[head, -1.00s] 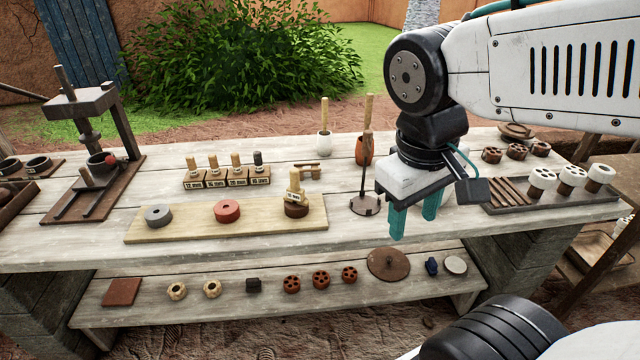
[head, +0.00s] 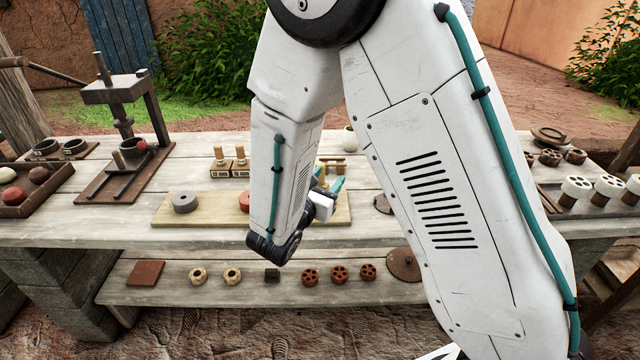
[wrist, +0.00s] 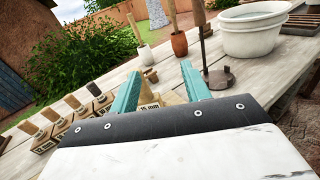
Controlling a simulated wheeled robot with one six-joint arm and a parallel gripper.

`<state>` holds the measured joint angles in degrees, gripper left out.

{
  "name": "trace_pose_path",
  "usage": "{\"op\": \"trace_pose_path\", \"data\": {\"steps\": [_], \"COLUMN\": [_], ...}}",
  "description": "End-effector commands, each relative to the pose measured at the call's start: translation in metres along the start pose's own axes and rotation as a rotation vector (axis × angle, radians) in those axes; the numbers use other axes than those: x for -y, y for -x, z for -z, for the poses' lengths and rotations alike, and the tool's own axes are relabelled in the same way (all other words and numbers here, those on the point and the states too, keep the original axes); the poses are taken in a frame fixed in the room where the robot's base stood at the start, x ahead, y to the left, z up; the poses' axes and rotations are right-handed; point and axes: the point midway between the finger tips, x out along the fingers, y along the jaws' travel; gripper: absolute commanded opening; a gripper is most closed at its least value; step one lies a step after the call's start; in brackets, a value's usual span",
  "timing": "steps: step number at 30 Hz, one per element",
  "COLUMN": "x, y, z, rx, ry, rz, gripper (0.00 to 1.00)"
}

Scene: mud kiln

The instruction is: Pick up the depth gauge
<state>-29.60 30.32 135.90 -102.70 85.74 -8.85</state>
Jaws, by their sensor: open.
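No piece is plainly marked as the depth gauge. A small pale wooden bridge-like piece (head: 336,165) stands on the table behind the board. A wooden piece labelled 15 mm (wrist: 149,106) shows low between my fingers in the wrist view, mostly hidden by my gripper's body. My gripper (wrist: 162,72) is open, its two teal fingers apart, with nothing clearly held. In the head view my gripper (head: 328,182) is over the right part of the pale board (head: 175,218), partly hidden by my arm. A row of labelled wooden pegs (head: 231,167) stands behind the board, to the left.
A grey ring (head: 185,202) lies on the board. A dark press (head: 125,125) stands at left. Upright tools in pots (wrist: 178,42), a rod on a round base (wrist: 219,77) and a white basin (wrist: 252,34) lie beyond my fingers. The lower shelf (head: 200,293) holds several small parts.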

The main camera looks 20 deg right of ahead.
Motion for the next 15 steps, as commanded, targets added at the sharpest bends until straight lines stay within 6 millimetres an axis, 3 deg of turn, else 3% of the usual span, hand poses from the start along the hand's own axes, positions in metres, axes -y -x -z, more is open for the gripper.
{"op": "trace_pose_path", "data": {"steps": [2, 6, 15], "x": [-0.015, -0.029, -0.036], "y": [0.007, 0.011, -0.021], "z": [0.017, 0.029, 0.028], "rx": [0.006, 0.014, 0.015], "ry": [0.049, 0.084, 0.085], "rz": [-0.074, -0.139, -0.144], "gripper": [0.47, 0.47, 0.47]}}
